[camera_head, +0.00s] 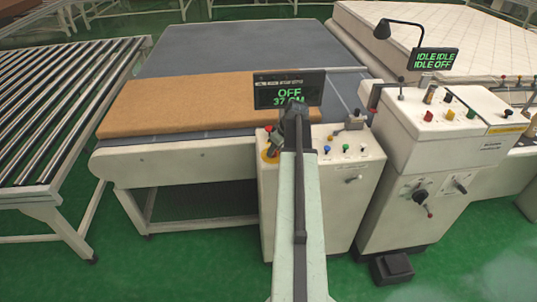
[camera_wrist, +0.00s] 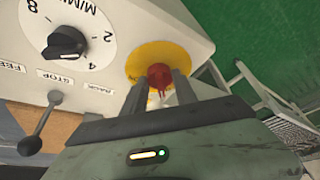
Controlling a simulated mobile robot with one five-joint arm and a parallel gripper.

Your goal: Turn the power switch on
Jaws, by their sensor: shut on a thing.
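The red knob (camera_wrist: 160,76) sits on a round yellow plate (camera_wrist: 147,55) on the corner of a white control box. In the wrist view my gripper (camera_wrist: 160,88) has one finger on each side of the knob and is shut on it. In the head view my gripper (camera_head: 293,115) is at the top of the white control box (camera_head: 340,205), and my arm hides part of its panel. A display (camera_head: 289,90) above the box reads "OFF" and "37 CM".
A black dial (camera_wrist: 64,43) and a lever (camera_wrist: 38,127) are beside the knob. A brown slab (camera_head: 185,103) lies on the conveyor behind. A roller table (camera_head: 60,100) is at left.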

